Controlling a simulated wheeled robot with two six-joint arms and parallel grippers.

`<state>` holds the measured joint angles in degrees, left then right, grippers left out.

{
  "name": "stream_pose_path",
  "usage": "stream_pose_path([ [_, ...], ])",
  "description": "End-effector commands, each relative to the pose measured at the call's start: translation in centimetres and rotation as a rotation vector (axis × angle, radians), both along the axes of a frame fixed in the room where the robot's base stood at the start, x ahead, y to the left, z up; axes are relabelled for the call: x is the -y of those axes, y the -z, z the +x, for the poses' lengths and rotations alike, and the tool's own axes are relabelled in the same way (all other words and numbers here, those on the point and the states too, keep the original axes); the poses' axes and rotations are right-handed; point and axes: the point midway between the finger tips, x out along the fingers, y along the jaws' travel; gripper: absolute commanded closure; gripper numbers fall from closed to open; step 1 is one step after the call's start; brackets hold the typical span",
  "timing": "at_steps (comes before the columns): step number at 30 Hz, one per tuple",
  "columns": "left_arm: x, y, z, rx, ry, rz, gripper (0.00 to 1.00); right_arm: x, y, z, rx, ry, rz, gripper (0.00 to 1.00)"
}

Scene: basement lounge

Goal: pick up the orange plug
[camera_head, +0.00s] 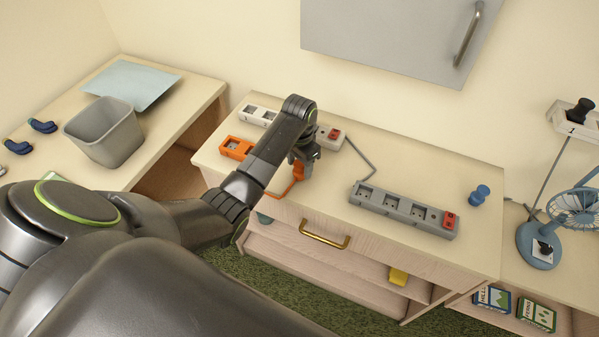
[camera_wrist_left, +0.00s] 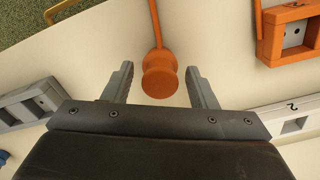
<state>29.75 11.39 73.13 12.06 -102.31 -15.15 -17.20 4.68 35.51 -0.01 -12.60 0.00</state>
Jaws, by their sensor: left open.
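The orange plug (camera_wrist_left: 159,77) lies on the cabinet top, with its orange cord running away from it toward the top of the left wrist view. In the head view the orange plug (camera_head: 298,170) shows just below my left gripper (camera_head: 303,157), partly hidden by it. In the left wrist view my left gripper (camera_wrist_left: 160,85) is open, with one finger on each side of the plug. My right gripper is not in view.
An orange power strip (camera_head: 236,148), a white strip (camera_head: 258,115) and a grey strip (camera_head: 402,209) lie on the cabinet top (camera_head: 430,160). A blue plug (camera_head: 480,194) stands at right. A grey bin (camera_head: 104,132) stands on the left table; a fan (camera_head: 541,243) is at right.

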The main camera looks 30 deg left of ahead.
Motion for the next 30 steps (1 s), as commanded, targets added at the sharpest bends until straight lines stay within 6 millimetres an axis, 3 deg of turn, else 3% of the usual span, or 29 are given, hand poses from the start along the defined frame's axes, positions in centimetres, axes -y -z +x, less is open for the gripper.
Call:
stream_pose_path([
  [6, 0.0, 0.1, 0.0, 0.001, 0.0, 0.0, 0.48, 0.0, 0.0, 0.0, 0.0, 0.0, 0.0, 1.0],
  [17, 0.0, 0.1, 0.0, 0.001, 0.0, 0.001, 0.93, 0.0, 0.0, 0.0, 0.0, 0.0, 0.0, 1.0],
  [25, 0.0, -0.3, 0.1, 0.002, 0.0, 0.0, 0.93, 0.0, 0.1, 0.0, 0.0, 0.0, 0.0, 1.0],
  [30, 0.0, -2.6, 0.2, 0.007, 0.001, 0.002, 0.93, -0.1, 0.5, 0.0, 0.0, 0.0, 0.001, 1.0],
])
